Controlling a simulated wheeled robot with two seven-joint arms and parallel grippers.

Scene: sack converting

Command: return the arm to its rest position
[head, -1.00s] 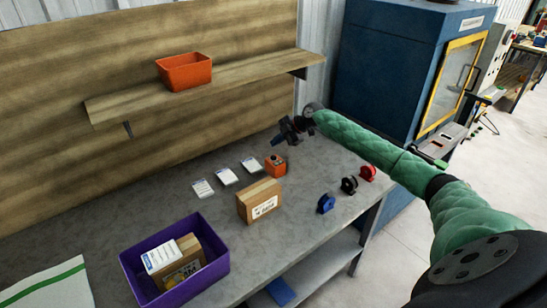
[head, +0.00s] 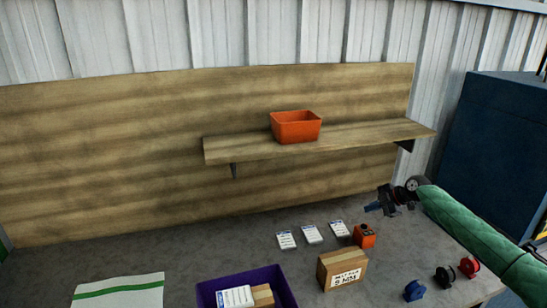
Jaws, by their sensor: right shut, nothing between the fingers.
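My right arm, in a green sleeve, comes in from the right edge. Its gripper (head: 379,205) is shut and empty, held above the back right of the grey workbench (head: 200,245). It is just above and right of a small orange device (head: 364,236); I cannot tell the exact gap. My left gripper is not in view.
A wooden shelf (head: 370,135) with an orange bin (head: 296,127) is on the back panel. On the bench are a cardboard box (head: 342,270), a purple crate (head: 277,275) with contents, white cards (head: 312,234), a blue clamp-like part (head: 414,290) and a green-striped sack (head: 118,292).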

